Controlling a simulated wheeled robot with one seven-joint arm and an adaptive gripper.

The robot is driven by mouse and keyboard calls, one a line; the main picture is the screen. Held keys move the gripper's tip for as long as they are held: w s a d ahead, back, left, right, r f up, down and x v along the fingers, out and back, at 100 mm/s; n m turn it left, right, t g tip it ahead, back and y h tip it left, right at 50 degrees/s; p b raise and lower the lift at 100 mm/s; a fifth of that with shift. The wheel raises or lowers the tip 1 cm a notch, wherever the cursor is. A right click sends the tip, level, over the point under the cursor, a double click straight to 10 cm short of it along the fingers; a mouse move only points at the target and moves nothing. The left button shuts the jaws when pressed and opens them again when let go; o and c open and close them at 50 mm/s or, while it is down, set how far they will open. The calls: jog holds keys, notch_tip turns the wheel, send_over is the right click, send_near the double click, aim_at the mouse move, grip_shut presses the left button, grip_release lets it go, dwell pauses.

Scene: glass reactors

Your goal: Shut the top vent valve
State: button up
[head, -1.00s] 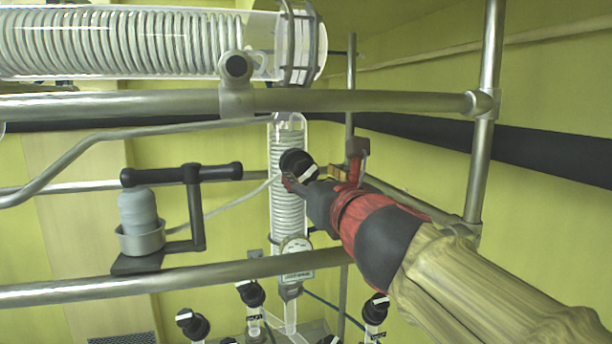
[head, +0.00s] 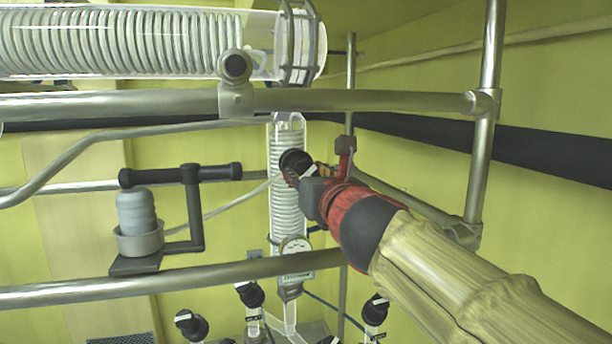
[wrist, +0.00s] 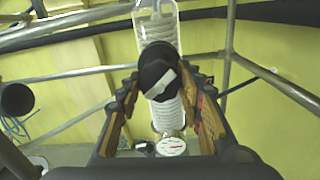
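The top vent valve's black round knob (head: 294,161) sits on the upper part of the upright glass coil column (head: 285,205). In the wrist view the knob (wrist: 157,66) carries a white pointer bar lying diagonally. My gripper (head: 307,178) is at the knob, partly covering it in the head view. In the wrist view the two fingers of my gripper (wrist: 167,88) stand open on either side of the knob, with a visible gap at the right. Contact on the left side is hard to tell.
Metal rails (head: 380,101) cross above and below the column. A large horizontal glass coil condenser (head: 130,42) is overhead. A round dial gauge (head: 296,246) sits below the knob. Several other black knobs (head: 250,294) stand lower down. A black-handled holder with a grey bottle (head: 137,212) is at left.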

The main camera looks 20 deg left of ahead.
jog(key=c, duration=0.5)
jog(key=shift+m, duration=0.3)
jog(key=shift+c, duration=0.2)
